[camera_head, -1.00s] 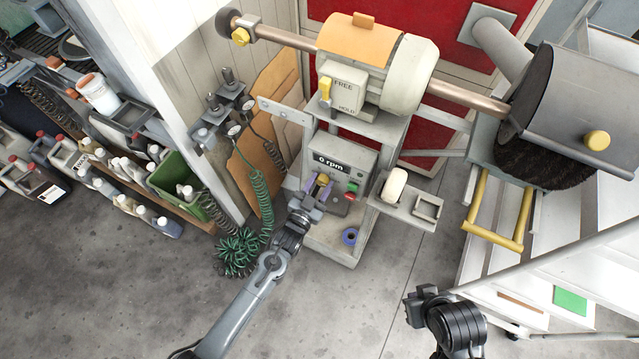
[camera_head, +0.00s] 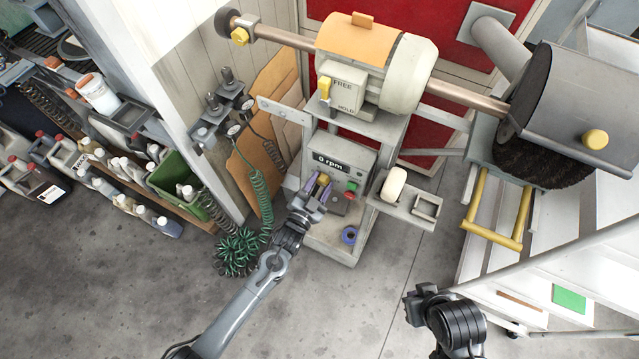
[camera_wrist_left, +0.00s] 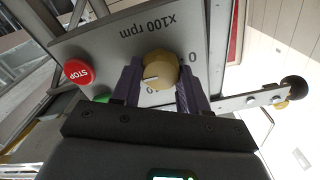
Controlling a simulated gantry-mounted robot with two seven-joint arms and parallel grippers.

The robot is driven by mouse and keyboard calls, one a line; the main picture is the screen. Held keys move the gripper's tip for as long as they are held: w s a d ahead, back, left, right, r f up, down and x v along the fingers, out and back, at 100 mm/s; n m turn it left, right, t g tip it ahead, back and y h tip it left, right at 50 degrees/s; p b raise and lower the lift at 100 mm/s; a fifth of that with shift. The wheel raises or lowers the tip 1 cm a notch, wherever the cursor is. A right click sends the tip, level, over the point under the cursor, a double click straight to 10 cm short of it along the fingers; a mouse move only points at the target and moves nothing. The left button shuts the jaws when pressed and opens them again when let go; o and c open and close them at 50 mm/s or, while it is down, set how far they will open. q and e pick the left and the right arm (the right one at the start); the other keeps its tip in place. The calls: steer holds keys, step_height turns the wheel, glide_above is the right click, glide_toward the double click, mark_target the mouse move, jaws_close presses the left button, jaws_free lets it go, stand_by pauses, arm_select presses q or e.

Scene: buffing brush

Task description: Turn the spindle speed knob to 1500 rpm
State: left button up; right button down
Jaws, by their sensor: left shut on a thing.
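The spindle speed knob (camera_wrist_left: 158,71) is a round tan-yellow knob with a white pointer line, on a grey panel marked "x100 rpm" in the left wrist view. The fingers hide part of the dial scale. My right arm shows at the lower right in the head view, but its fingertips cannot be made out.
A red STOP button (camera_wrist_left: 77,72) and a green button (camera_head: 352,187) are beside the knob. Above stands the buffing motor (camera_head: 358,55) with a FREE/HOLD lever (camera_head: 325,88). A large brush (camera_head: 540,155) is at right. The floor in front is clear.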

arm_select(q)
steer(key=o, duration=1.1)
steer(key=shift+c, duration=0.2)
steer(key=shift+s+a, duration=0.1)
steer(key=shift+s, duration=0.05)
steer(key=p+v, duration=0.1)
steer(key=v, duration=0.9)
steer(key=shift+s, duration=0.25)
